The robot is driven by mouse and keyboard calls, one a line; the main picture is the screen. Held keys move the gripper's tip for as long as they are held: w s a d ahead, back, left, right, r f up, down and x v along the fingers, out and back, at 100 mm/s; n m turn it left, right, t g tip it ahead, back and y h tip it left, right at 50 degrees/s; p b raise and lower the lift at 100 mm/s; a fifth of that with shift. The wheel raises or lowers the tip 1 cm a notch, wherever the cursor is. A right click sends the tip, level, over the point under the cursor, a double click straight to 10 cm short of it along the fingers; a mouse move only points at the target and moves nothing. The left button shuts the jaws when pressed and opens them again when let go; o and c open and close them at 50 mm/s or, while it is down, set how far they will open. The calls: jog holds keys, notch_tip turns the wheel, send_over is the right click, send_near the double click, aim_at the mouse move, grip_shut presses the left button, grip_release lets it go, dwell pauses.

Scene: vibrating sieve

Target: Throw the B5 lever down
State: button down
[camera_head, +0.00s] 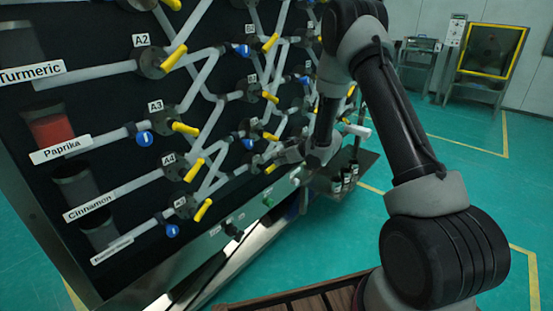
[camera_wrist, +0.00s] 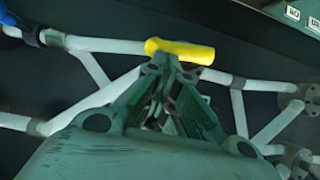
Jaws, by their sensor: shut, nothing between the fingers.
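My gripper (camera_head: 287,155) is at the lower middle of the pipe panel, at the lowest valve of the second column. In the wrist view, a yellow lever (camera_wrist: 185,51) lies across the picture just beyond the gripper's fingertips (camera_wrist: 172,66). The fingers are together with nothing between them. They overlap the lever's lower edge in the picture; I cannot tell whether they touch it. Part of the valve is hidden.
Other yellow levers, such as at A4 (camera_head: 193,169), and white pipes crowd the panel. Jars, including Paprika (camera_head: 50,128), line its left side. A small shelf with dark bottles (camera_head: 345,178) stands right of my gripper. Green floor (camera_head: 470,190) is open at right.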

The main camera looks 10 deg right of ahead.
jog(key=shift+w+d+f+m+g+y, duration=0.25)
jog(key=shift+f+m+y, duration=0.15)
jog(key=shift+f, duration=0.1)
jog(key=shift+w+d+f+m+g+y, duration=0.1)
jog(key=shift+d+f+m+g+y, duration=0.2)
jog(key=shift+f+m+y, duration=0.15)
jog(key=shift+w+d+f+m+g+y, duration=0.25)
jog(key=shift+f+m+y, duration=0.1)
jog(key=shift+f, duration=0.2)
jog(key=shift+f, duration=0.1)
